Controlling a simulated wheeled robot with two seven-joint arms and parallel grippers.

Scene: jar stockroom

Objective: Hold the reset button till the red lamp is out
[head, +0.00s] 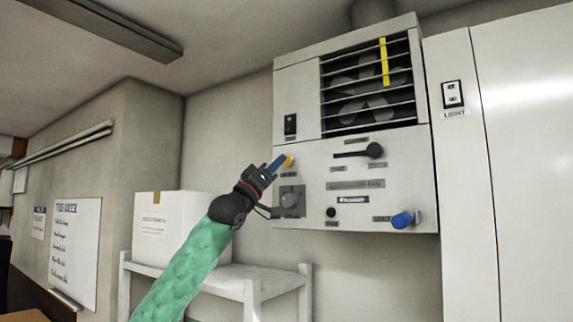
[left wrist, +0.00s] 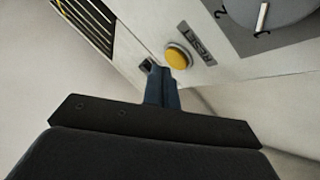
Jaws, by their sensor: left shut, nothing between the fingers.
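The reset button is a yellow round knob with a RESET label in the left wrist view (left wrist: 179,56). In the head view its yellow edge (head: 290,160) shows at the panel's left side, partly hidden by my fingers. My left gripper (head: 280,163) is shut and empty, its blue fingertips at the button. In the left wrist view the fingertips (left wrist: 172,72) overlap the button's lower edge; I cannot tell whether they touch or press it. I see no lit red lamp. A small dark round piece (head: 331,212) sits low on the panel. My right gripper is not in view.
The grey wall unit (head: 300,75) has a fan grille with a yellow strip, a black lever (head: 373,150), a grey dial (head: 291,200) below the button and a blue knob (head: 402,219).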

